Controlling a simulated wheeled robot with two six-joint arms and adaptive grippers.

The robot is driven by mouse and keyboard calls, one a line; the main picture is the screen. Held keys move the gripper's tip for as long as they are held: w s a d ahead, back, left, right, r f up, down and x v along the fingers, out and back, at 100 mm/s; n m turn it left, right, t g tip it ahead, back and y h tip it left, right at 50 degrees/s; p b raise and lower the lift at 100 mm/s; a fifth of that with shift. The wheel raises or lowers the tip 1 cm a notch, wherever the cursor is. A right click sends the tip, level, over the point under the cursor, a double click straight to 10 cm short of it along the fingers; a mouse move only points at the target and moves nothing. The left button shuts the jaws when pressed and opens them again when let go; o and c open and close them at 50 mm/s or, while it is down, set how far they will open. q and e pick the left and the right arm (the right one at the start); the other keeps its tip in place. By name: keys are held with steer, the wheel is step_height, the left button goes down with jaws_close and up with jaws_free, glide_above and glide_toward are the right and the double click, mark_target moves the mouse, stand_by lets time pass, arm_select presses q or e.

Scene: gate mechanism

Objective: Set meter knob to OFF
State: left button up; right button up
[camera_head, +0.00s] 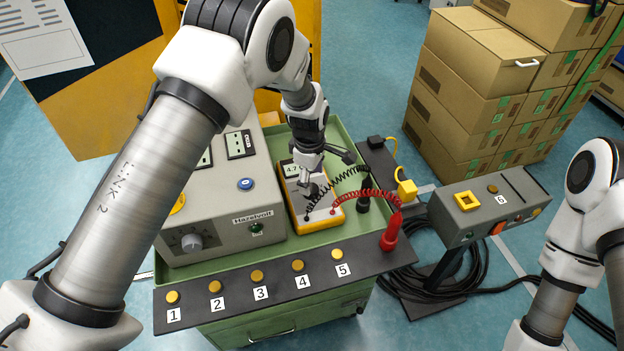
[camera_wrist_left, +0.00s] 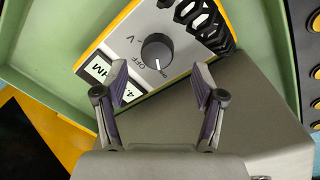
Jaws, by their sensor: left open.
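The yellow-and-white meter (camera_head: 318,218) lies in the green tray of the cart, with a small display at its far end. In the left wrist view the meter (camera_wrist_left: 187,60) shows its round black knob (camera_wrist_left: 157,50), with the letters OFF and V printed around it. I cannot tell surely which mark the knob points at. My left gripper (camera_head: 308,190) is over the meter. In the left wrist view its fingers (camera_wrist_left: 160,82) are spread apart with nothing between them, just short of the knob. My right arm shows at the right edge, but its gripper is out of view.
A grey Hazelvolt box (camera_head: 218,220) stands left of the meter. Coiled black and red leads (camera_head: 367,195) run from the meter to the right. A red probe (camera_head: 391,232) stands on the black strip with numbered yellow buttons. A grey box on a stand (camera_head: 488,205) is at right.

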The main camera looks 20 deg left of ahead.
mark_target(311, 187)
arm_select(q)
steer(key=f, duration=0.3)
steer(key=w+f, duration=0.1)
steer(key=f, duration=0.1)
steer(key=shift+a+f+p, duration=0.1)
steer(key=shift+a+p, duration=0.2)
steer(key=shift+s+d+r, duration=0.1)
steer(key=shift+s+r, duration=0.1)
steer(key=c, duration=1.1)
steer(key=shift+c, duration=0.2)
arm_select(e)
steer(key=shift+w+a+r, duration=0.1)
steer(key=shift+w+r, duration=0.1)
steer(key=shift+r, duration=0.15)
arm_select(q)
steer(key=shift+f+m, duration=0.1)
steer(key=shift+m, duration=0.2)
steer(key=m, duration=0.5)
steer(key=shift+s, duration=0.1)
steer(key=m, duration=0.6)
steer(key=shift+f+g+h+b, duration=0.1)
steer(key=shift+g+h+b, duration=0.2)
arm_select(e)
steer(key=shift+f, duration=0.25)
